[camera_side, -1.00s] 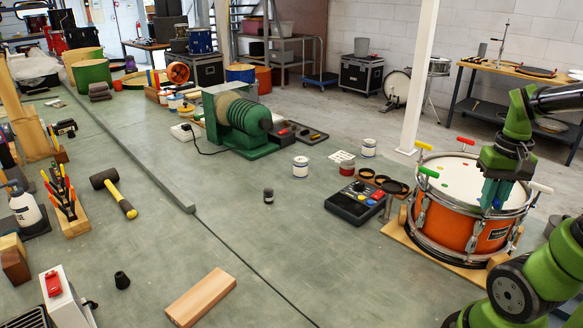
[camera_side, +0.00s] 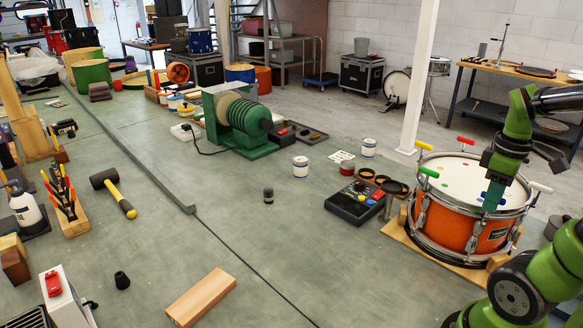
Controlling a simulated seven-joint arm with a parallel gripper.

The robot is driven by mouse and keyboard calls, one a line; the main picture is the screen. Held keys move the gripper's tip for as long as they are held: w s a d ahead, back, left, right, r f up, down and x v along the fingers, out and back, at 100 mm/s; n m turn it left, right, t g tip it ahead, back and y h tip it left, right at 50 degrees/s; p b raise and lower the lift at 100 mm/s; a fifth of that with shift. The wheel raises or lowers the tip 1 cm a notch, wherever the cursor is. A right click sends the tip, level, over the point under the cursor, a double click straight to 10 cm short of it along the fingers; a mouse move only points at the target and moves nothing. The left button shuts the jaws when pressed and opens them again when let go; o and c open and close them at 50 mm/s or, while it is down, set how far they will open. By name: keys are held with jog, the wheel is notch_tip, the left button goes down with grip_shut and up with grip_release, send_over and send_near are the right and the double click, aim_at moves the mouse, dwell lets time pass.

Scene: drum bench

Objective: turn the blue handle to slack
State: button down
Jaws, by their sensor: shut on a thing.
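The orange drum (camera_side: 462,229) stands upright at the right, with a white head and a chrome rim. My gripper (camera_side: 491,199) points down at its near right rim and is shut on the blue handle (camera_side: 485,196). Only a small bit of blue shows beside the teal fingers; the rest of the handle is hidden, so its angle cannot be told. Around the rim stand a green handle (camera_side: 429,172), a yellow handle (camera_side: 424,146), a red handle (camera_side: 465,141) and a white handle (camera_side: 541,187).
The drum rests on a wooden board (camera_side: 400,238). A white post (camera_side: 420,80) rises behind.

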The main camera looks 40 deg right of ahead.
jog(key=n, duration=0.4)
jog(key=shift+r+n, duration=0.1)
jog(key=shift+n, duration=0.2)
jog(key=n, duration=0.3)
jog(key=shift+n, duration=0.4)
jog(key=n, duration=0.4)
jog(key=shift+n, duration=2)
jog(key=c, duration=1.2)
grip_release()
jog(key=shift+o, duration=0.2)
notch_tip(320, 180, up, 17)
